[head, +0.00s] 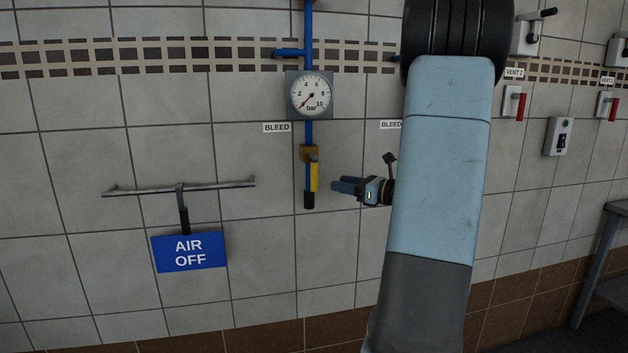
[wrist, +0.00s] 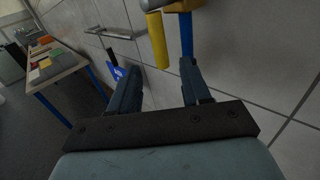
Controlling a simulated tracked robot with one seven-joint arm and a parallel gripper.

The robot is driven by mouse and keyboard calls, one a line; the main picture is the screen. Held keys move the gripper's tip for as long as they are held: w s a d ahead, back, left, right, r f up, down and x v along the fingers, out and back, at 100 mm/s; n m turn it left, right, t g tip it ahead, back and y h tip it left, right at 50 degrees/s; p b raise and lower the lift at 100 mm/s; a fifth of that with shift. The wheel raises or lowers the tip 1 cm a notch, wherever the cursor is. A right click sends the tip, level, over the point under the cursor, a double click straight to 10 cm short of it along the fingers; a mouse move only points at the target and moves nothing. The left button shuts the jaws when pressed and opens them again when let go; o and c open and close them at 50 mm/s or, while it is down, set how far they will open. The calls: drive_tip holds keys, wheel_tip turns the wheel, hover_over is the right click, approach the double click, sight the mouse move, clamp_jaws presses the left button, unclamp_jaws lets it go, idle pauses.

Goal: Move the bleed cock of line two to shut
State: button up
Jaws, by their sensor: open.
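A brass bleed cock (head: 308,153) sits on a blue vertical pipe (head: 309,132) below a pressure gauge. Its yellow lever (head: 314,176) hangs straight down along the pipe. The wrist view shows the yellow lever (wrist: 158,42) and the brass body (wrist: 185,6) ahead of the fingers. My gripper (head: 336,186) is just right of the lever in the head view, apart from it. In the wrist view my gripper (wrist: 160,66) is open, with nothing between its fingers. I see no line number on this cock. My arm hides the wall below the right-hand BLEED label (head: 390,125).
The gauge (head: 311,95) is above the cock. A wall rail (head: 215,186) carries a blue AIR OFF sign (head: 189,252) at left. Red vent levers (head: 521,106) and a switch box (head: 559,136) are at right. A table (wrist: 52,72) stands at left in the wrist view.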

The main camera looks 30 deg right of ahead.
sight(314, 191)
drive_tip(key=x, duration=1)
drive_tip(key=shift+c, duration=0.5)
clamp_jaws()
